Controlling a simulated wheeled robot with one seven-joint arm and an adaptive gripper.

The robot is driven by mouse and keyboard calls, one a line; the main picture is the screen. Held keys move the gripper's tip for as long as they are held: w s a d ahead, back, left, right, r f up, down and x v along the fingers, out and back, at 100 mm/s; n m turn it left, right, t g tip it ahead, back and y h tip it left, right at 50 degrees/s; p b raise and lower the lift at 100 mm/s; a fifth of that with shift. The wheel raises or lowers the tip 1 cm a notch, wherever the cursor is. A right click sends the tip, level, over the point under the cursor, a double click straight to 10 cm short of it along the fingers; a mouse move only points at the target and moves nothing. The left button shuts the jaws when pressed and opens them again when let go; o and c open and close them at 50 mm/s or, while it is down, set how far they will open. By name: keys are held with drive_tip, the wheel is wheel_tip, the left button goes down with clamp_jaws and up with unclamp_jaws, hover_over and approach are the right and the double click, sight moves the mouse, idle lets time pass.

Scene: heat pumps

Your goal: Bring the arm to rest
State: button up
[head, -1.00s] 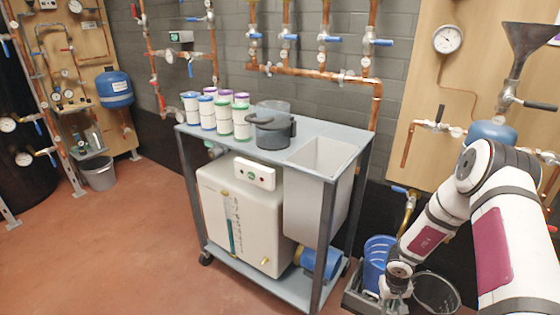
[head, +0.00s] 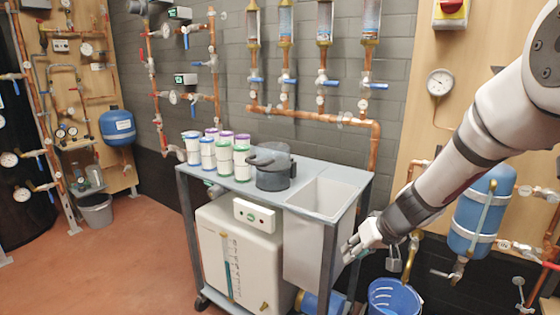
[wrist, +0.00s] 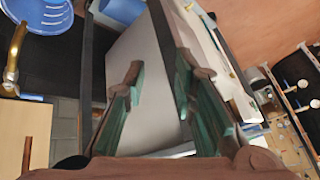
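My arm (head: 470,145) reaches in from the right side of the head view, angled down and to the left. My gripper (head: 350,248) is at its end, in front of the right side of the cart's grey sink. In the wrist view my gripper (wrist: 160,80) has its two green-padded fingers apart, with nothing between them. The pale sink wall (wrist: 148,55) shows behind the fingers. I cannot tell how far the fingertips are from the sink or the cart's leg.
The cart (head: 300,182) carries several lidded canisters (head: 224,158) and a dark pot (head: 273,172). A blue bucket (head: 395,298) stands below my gripper. A blue tank (head: 482,212) and pipes are on the right wall panel. Red floor (head: 100,270) is clear at left.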

drive_tip(key=s+a+r+n+g, duration=0.1)
drive_tip(key=s+a+r, duration=0.2)
drive_tip(key=s+r, duration=0.55)
drive_tip(key=s+a+r+g, duration=0.25)
drive_tip(key=s+r, duration=0.25)
drive_tip(key=s, duration=0.7)
drive_tip(key=s+d+m+g+h, duration=0.1)
drive_tip(key=s+d+h, duration=0.1)
drive_tip(key=s, duration=0.8)
drive_tip(key=s+d+m+h, duration=0.1)
drive_tip(key=s+d, duration=0.2)
drive_tip(key=s, duration=0.8)
wheel_tip(320, 180, up, 27)
drive_tip(key=t+p, duration=0.3)
drive_tip(key=p, duration=2.2)
drive_tip(key=shift+s+d+m, duration=0.15)
drive_tip(key=shift+d+m, duration=0.15)
drive_tip(key=shift+d, duration=0.05)
